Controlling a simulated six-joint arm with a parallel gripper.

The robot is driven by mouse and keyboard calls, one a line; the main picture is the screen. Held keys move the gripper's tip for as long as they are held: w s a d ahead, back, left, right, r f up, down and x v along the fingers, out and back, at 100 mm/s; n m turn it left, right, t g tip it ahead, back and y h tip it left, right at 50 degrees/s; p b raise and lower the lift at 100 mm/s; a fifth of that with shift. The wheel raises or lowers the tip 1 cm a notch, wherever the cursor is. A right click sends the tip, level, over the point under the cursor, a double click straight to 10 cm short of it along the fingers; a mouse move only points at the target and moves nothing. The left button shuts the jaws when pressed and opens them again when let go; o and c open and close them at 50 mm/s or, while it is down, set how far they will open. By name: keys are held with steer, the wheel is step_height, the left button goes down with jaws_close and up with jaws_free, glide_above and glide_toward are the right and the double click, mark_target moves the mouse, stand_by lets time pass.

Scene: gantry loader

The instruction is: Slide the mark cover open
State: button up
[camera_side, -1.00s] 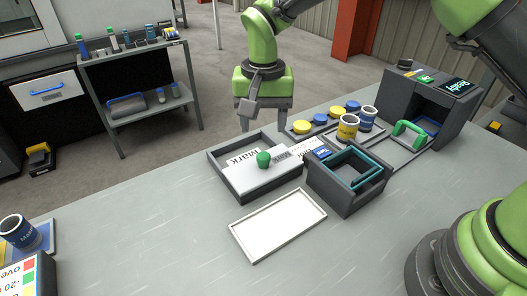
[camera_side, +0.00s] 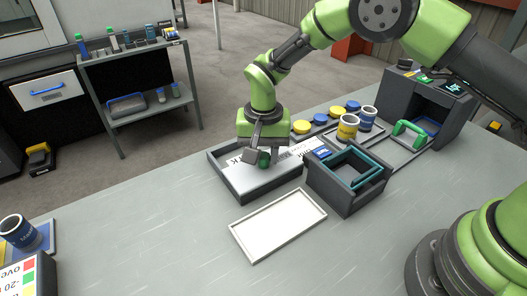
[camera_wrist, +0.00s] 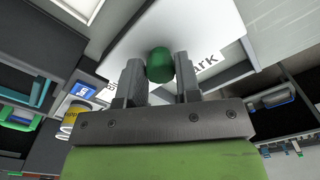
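The mark cover (camera_side: 236,178) is a flat white plate with black lettering and a green knob (camera_side: 264,160). It lies over a dark grey open-topped box (camera_side: 262,194) and leaves a strip of the box at the back left uncovered. My gripper (camera_side: 259,157) is down over the cover from behind. In the wrist view, my gripper (camera_wrist: 160,75) has one finger on each side of the green knob (camera_wrist: 160,63), with no clear gap at either side; it looks shut on the knob. Part of the lettering is hidden behind the gripper in the side view.
A dark bin with a teal rim (camera_side: 347,183) stands close to the right of the box. A white shallow tray (camera_side: 278,226) lies in front. Yellow and blue cans (camera_side: 347,128) stand behind right, near a dark machine with a green handle (camera_side: 409,130).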

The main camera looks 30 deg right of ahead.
jaws_close()
steer(key=shift+w, duration=2.2)
steer(key=o, duration=0.8)
jaws_free()
step_height(320, 180, up, 10)
